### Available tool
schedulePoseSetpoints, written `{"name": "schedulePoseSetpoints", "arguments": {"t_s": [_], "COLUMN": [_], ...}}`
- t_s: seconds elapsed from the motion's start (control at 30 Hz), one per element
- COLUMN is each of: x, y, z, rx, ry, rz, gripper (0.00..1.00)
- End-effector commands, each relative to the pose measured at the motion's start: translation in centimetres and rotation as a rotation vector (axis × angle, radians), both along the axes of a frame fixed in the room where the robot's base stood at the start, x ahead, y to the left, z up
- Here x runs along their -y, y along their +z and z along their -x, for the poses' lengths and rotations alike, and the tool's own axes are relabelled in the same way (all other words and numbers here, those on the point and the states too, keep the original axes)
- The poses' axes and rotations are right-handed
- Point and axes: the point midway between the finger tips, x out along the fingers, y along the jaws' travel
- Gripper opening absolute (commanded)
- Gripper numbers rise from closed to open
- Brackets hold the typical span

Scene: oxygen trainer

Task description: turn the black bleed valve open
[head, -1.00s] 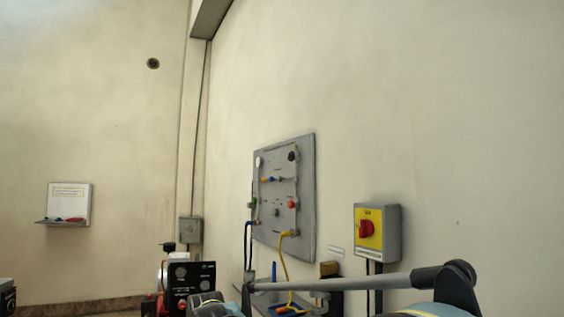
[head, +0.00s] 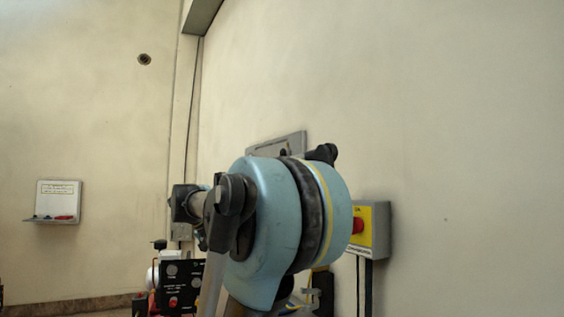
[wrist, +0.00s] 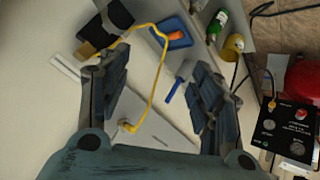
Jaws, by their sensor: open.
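I cannot make out the black bleed valve in either view now. In the head view my blue arm covers most of the grey wall panel (head: 283,143), and only its upper edge shows. My gripper (wrist: 157,68) is open in the wrist view, with nothing between its fingers but background. Part of a grey panel (wrist: 160,132) shows low between the fingers, with a yellow hose (wrist: 163,62) plugged into it.
A yellow and grey switch box (head: 376,228) with a red knob is right of my arm. A black gauge box (head: 180,284) stands lower left. The wrist view shows a blue tray (wrist: 178,42), a green bottle (wrist: 217,22) and a yellow cylinder (wrist: 232,45).

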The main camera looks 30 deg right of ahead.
Motion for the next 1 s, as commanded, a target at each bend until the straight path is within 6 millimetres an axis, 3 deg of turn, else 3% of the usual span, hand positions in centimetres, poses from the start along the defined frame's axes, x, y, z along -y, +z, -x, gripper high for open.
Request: {"name": "schedulePoseSetpoints", "arguments": {"t_s": [0.03, 0.4, 0.6, 0.8, 1.0], "x": [1.2, 8.6, 10.4, 11.0, 12.1], "y": [2.9, 23.8, 32.3, 36.2, 36.7], "z": [-1.5, -11.1, -14.9, -16.6, -16.8], "rx": [0.04, 0.478, 0.717, 0.839, 0.857], "ry": [-0.054, -0.401, -0.481, -0.505, -0.507], "rz": [0.051, 0.466, 0.634, 0.709, 0.722], "gripper": [0.59, 0.59, 0.59, 0.59, 0.59]}}
